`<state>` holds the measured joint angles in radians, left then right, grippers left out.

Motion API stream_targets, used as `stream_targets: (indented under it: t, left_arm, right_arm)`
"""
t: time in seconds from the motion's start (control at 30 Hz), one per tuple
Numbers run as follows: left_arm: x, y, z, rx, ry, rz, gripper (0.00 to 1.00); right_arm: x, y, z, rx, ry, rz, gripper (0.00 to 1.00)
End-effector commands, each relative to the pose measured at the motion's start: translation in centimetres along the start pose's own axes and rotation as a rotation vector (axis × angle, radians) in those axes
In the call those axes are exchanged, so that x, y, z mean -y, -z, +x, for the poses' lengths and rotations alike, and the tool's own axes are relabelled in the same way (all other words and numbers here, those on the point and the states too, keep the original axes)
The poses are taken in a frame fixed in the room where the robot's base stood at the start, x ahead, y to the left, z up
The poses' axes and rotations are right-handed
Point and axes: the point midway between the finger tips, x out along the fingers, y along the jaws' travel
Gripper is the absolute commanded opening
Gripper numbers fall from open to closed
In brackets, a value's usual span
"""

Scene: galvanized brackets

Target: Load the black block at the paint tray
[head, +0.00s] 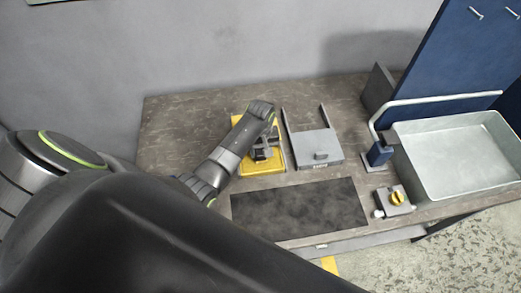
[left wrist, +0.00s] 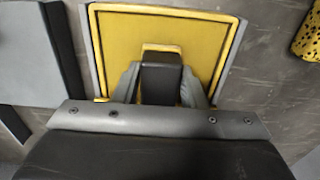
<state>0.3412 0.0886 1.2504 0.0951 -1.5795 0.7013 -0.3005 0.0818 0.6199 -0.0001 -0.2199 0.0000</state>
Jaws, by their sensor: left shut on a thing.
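The black block (left wrist: 160,78) is between the two grey fingers of my left gripper (left wrist: 165,90), which is shut on it. The block is over a yellow tray (left wrist: 115,30) with a grey rim, beside a raised yellow outline in the tray's middle. I cannot tell whether the block touches the tray floor. In the head view the yellow tray (head: 247,168) lies on the worktable, and my left gripper (head: 263,153) reaches down over it, partly hiding the block. My right gripper is not in view.
A grey fixture (head: 316,145) with two rails stands right of the yellow tray. A dark mat (head: 300,208) lies in front. A box with a yellow knob (head: 397,198), a blue-based bent pipe (head: 379,154) and a metal basin (head: 460,160) are farther right. Bare table (head: 185,125) shows left.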

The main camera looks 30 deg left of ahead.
Motion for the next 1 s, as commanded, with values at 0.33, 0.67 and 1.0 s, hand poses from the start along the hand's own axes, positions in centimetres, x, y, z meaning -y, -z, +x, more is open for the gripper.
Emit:
stream_targets:
  t: [0.33,0.67,1.0]
  left_arm:
    - [0.1,-0.1,0.1,0.004,0.001,-0.001,0.19]
    - [0.0,0.0,-2.4,0.001,0.0,0.0,0.19]
    - [0.0,0.0,-5.2,-0.001,-0.001,0.0,0.19]
  right_arm:
    - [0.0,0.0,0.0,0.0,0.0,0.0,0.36]
    - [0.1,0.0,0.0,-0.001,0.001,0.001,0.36]
    - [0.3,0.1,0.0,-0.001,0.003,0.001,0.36]
